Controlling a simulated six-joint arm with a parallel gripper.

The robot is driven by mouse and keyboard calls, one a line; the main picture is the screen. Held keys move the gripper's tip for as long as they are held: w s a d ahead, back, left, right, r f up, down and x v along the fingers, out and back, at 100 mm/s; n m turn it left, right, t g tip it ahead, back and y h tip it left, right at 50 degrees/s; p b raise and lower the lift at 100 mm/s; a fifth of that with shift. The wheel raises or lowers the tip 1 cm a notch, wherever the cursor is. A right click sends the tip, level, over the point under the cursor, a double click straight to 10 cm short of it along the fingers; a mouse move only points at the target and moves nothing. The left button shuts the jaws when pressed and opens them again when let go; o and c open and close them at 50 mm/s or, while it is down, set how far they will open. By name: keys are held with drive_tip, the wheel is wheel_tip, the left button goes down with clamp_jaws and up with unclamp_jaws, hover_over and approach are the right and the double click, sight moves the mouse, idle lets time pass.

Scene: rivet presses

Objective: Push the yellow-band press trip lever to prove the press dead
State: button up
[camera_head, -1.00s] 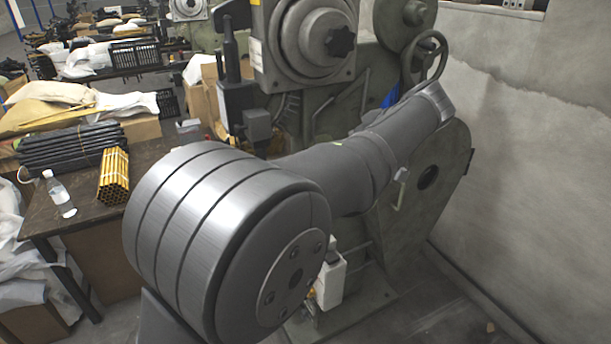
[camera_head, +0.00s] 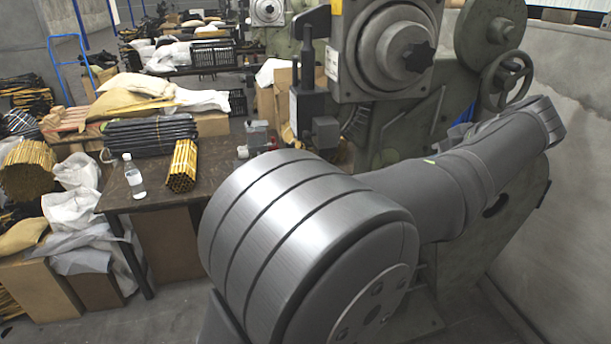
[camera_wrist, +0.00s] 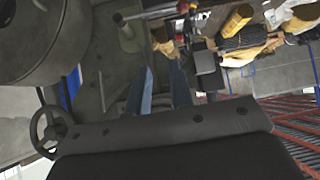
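The grey-green press (camera_head: 400,65) stands behind my arm in the head view, with a round drive housing, a black knob and a handwheel. A small yellow label edge (camera_head: 337,7) shows at its top left; I cannot tell whether it is the yellow band. I cannot pick out the trip lever for certain. A thin metal bar (camera_wrist: 150,12) crosses the top of the wrist view near the press body. My gripper (camera_wrist: 165,85) shows two bluish-grey fingers apart with nothing held between them. In the head view my arm hides the gripper and the lower press.
A brown table (camera_head: 160,185) at left holds black rods, a yellow tube bundle (camera_head: 182,165) and a clear bottle (camera_head: 133,175). Cartons and sacks lie around it. A concrete wall (camera_head: 575,150) stands close on the right. The press handwheel (camera_wrist: 50,130) is near my wrist.

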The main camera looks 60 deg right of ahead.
drive_tip(key=w+f+t, duration=0.1)
drive_tip(key=w+f, duration=0.1)
drive_tip(key=w+d+f+t, duration=0.1)
drive_tip(key=w+f, duration=0.1)
drive_tip(key=w+d+f+m+t+h, duration=0.1)
drive_tip(key=w+f, duration=0.1)
drive_tip(key=f, duration=0.1)
drive_tip(key=shift+w, duration=0.15)
clamp_jaws()
drive_tip(key=w+f+m+t+h, duration=0.1)
drive_tip(key=w+f+m+h, duration=0.1)
drive_tip(key=w+f, duration=0.2)
drive_tip(key=shift+w+d+f+m, duration=0.15)
drive_tip(key=shift+d+f+m, duration=0.25)
drive_tip(key=shift+f, duration=1.25)
